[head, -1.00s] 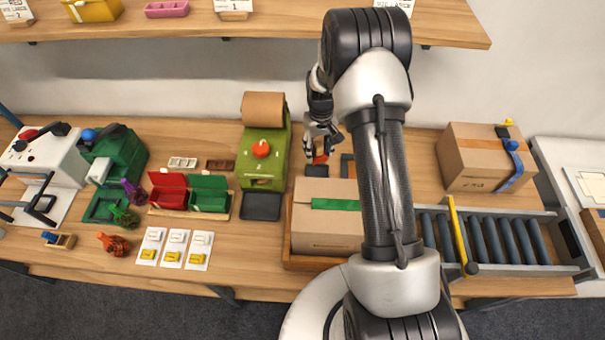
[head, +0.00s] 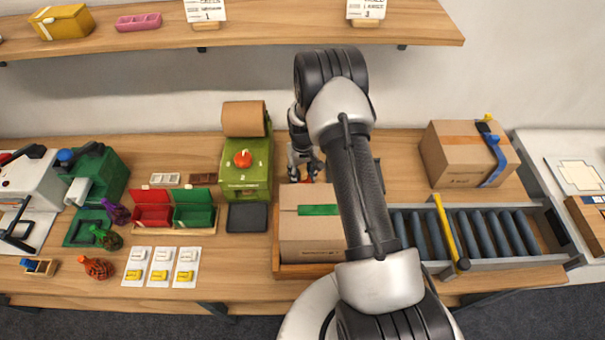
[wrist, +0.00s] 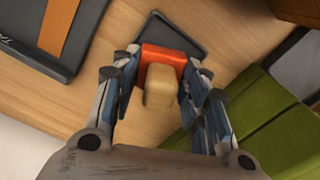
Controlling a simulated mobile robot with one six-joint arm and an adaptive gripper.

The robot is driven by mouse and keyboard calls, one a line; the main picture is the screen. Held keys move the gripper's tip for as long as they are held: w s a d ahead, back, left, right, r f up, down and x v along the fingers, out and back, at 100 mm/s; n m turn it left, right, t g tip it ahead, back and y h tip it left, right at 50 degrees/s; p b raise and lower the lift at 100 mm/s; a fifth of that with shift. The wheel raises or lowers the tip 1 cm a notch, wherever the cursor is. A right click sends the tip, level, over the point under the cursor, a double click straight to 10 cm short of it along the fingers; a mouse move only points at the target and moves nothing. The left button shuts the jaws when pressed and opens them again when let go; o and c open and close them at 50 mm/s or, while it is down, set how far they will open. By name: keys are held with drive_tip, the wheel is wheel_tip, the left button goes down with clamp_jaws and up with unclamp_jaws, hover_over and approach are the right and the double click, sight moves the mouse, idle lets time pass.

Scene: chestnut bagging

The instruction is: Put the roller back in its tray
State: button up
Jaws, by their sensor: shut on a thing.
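The roller (wrist: 162,68) has an orange-red body and a pale tan block-like part facing the wrist camera. My gripper (wrist: 162,85) is shut on it, with a finger on each side. A small dark tray (wrist: 190,42) shows just beyond the roller in the wrist view, partly covered by it. I cannot tell whether the roller touches the tray. In the head view my gripper (head: 304,174) is low behind the cardboard box, with a bit of orange at its tips. The box and arm hide the small tray there.
The cardboard box (head: 300,236) stands just in front of my gripper. The green machine (head: 246,180) is to its left, with a dark flat tray (head: 247,217) before it. In the wrist view a dark slab with an orange strip (wrist: 62,28) lies at upper left. The roller conveyor (head: 470,235) is at right.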

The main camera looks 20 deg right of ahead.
drive_tip(key=shift+s+f+b, duration=0.15)
drive_tip(key=shift+f+b, duration=0.4)
drive_tip(key=shift+f, duration=0.15)
drive_tip(key=shift+c, duration=0.8)
drive_tip(key=o, duration=1.1)
